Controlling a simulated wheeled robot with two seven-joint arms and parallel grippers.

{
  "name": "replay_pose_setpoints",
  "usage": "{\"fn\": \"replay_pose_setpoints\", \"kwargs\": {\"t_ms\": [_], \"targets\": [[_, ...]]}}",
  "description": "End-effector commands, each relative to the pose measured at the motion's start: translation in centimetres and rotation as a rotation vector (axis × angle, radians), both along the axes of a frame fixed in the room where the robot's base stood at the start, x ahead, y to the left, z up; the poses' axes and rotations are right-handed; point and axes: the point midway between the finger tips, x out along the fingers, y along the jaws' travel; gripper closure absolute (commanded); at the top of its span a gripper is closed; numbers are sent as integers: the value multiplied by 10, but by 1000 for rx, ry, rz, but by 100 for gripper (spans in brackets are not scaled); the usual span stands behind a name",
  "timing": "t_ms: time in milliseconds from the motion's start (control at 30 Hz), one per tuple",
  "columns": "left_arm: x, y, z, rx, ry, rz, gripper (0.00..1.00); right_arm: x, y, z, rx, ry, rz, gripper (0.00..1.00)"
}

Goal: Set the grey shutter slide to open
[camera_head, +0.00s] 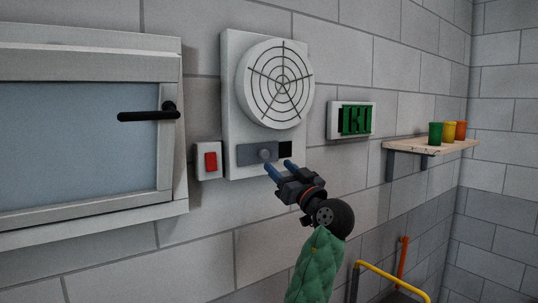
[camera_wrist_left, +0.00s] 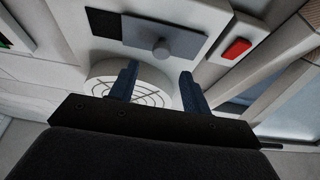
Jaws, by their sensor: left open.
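The grey shutter slide (camera_head: 243,154) is a flat plate with a round knob (camera_head: 265,155), set low on a white fan panel. A black square (camera_head: 285,149) shows at the right of the plate. In the left wrist view, which is turned over, the slide (camera_wrist_left: 185,40) and knob (camera_wrist_left: 161,49) lie beyond my fingertips, with the black square (camera_wrist_left: 103,22) to the left. My left gripper (camera_head: 279,167) is open with blue fingers, just below and right of the knob in the head view. Nothing is between its fingers, and they appear apart from the knob. My right gripper is out of view.
The round fan grille (camera_head: 281,84) is above the slide. A red switch (camera_head: 210,161) is to the left, near a window with a black handle (camera_head: 147,115). Right are a green display (camera_head: 356,120) and a shelf (camera_head: 425,147) with cups. An orange-yellow rail (camera_head: 392,276) stands low right.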

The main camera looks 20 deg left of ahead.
Motion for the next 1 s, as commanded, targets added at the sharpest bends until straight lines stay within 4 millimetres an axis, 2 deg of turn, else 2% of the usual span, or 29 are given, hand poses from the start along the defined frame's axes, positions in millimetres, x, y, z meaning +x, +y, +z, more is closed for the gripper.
{"fn": "replay_pose_setpoints", "kwargs": {"t_ms": [33,100,400,867,1000], "targets": [[3,4,6,2,1,2,52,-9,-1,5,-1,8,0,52],[9,12,12,3,0,3,52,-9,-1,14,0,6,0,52],[27,35,21,0,0,1,52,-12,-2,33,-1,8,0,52],[31,41,21,0,0,0,52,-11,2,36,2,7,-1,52],[31,41,21,-1,1,0,80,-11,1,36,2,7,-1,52]]}}
